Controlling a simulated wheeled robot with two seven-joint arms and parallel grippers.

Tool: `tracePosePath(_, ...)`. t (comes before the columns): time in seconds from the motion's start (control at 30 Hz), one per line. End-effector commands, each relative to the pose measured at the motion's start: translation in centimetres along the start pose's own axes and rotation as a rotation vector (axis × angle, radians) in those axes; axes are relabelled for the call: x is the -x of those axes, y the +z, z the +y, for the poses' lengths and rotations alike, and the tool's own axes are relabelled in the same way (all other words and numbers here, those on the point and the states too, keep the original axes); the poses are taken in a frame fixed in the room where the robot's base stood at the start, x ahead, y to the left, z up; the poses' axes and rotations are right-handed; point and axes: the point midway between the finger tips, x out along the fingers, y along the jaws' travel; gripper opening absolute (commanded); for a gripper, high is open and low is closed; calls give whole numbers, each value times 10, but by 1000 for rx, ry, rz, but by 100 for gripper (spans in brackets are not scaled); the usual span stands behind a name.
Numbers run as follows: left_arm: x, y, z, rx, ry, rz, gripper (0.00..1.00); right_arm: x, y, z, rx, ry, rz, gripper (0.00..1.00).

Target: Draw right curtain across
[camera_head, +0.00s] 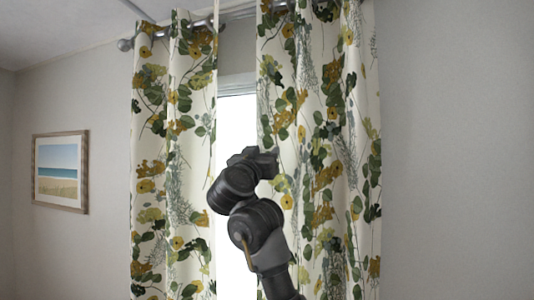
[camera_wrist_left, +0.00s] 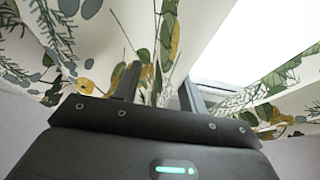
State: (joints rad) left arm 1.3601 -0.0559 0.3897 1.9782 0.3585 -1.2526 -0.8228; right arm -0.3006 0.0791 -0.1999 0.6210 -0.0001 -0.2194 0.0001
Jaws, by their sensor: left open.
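The right curtain (camera_head: 330,150) is cream with green leaves and yellow flowers. It hangs from the rod at the right, its inner edge beside a bright window gap (camera_head: 236,135). My left gripper (camera_head: 254,158) is raised at that inner edge, partly in front of the cloth. In the left wrist view my left gripper (camera_wrist_left: 157,80) has its fingers apart, and curtain cloth (camera_wrist_left: 90,35) shows behind and between them. I cannot tell whether the fingers touch the cloth. My right gripper is in neither view.
The left curtain (camera_head: 172,160), in the same pattern, hangs across the narrow gap. A metal rod (camera_head: 238,13) with a round end (camera_head: 125,44) runs above. A framed beach picture (camera_head: 60,171) hangs on the left wall. The wall at the right (camera_head: 460,150) is bare.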

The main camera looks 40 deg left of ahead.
Motion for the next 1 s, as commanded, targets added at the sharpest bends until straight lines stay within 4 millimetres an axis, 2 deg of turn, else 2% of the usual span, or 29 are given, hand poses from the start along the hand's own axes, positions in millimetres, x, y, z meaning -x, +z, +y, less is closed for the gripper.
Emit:
tracePosePath(0.1, -16, -2, 0, 3, -1, -1, 42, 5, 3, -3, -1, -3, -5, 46)
tracePosePath(0.2, -23, -1, 0, 2, -1, 0, 42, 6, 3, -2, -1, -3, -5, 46)
tracePosePath(0.57, -27, 0, 0, 0, -1, 1, 42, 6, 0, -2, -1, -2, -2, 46)
tracePosePath(0.9, -27, 0, 0, 0, -1, 1, 0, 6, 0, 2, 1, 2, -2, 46)
tracePosePath(1.0, -27, 0, 0, 0, -1, 1, 0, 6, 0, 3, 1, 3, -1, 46)
